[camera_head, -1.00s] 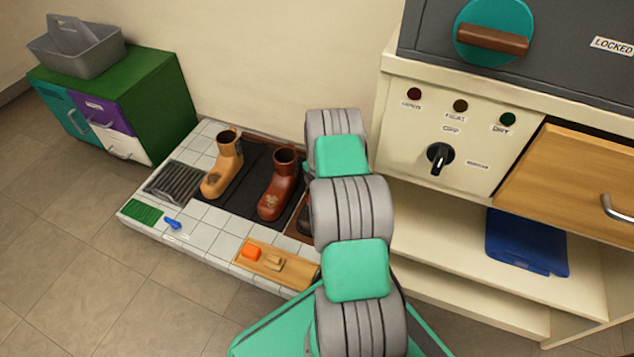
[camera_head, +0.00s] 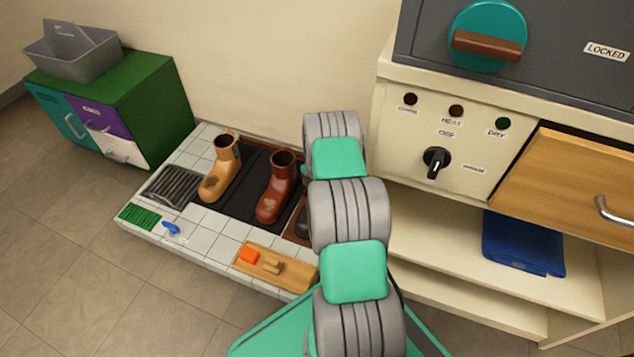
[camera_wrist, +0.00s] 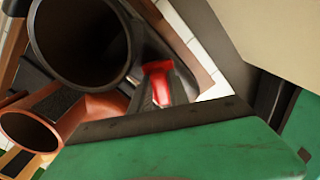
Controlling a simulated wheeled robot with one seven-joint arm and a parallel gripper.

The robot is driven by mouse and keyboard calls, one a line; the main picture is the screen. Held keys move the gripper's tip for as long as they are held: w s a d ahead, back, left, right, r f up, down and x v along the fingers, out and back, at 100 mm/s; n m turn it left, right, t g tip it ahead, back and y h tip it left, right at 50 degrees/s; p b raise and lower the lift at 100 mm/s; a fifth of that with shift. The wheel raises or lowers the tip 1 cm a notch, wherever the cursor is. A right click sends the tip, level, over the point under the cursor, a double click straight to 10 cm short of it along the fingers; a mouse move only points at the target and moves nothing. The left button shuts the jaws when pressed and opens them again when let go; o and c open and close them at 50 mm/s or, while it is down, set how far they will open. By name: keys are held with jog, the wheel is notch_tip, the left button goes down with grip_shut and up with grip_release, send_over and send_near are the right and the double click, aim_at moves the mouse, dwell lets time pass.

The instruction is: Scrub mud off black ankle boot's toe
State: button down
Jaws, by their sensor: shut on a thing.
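The black ankle boot (camera_head: 302,222) is mostly hidden behind my arm in the head view; only a dark edge shows. In the wrist view, the black boot's round opening (camera_wrist: 80,40) fills the upper left, with its dark foot reaching right. My gripper (camera_wrist: 165,112) is beside the boot, hidden by my arm in the head view. It is shut on a small red object (camera_wrist: 158,78), mostly hidden by my green gripper body. The red object shows close against the boot's dark side; whether it touches the toe or the mud cannot be told.
A tan boot (camera_head: 222,170) and a reddish-brown boot (camera_head: 277,185) with a mud patch stand on the dark mat. A wooden tray (camera_head: 297,279) holds an orange block (camera_head: 249,256) and a tan piece (camera_head: 272,265). A cream cabinet (camera_head: 385,110) stands close right of my arm.

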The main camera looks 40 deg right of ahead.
notch_tip(320, 180, up, 3)
jog(key=shift+w+f+p, duration=0.1)
jog(key=shift+p, duration=0.35)
jog(key=shift+r+p, duration=1.4)
jog(key=shift+r, duration=0.95)
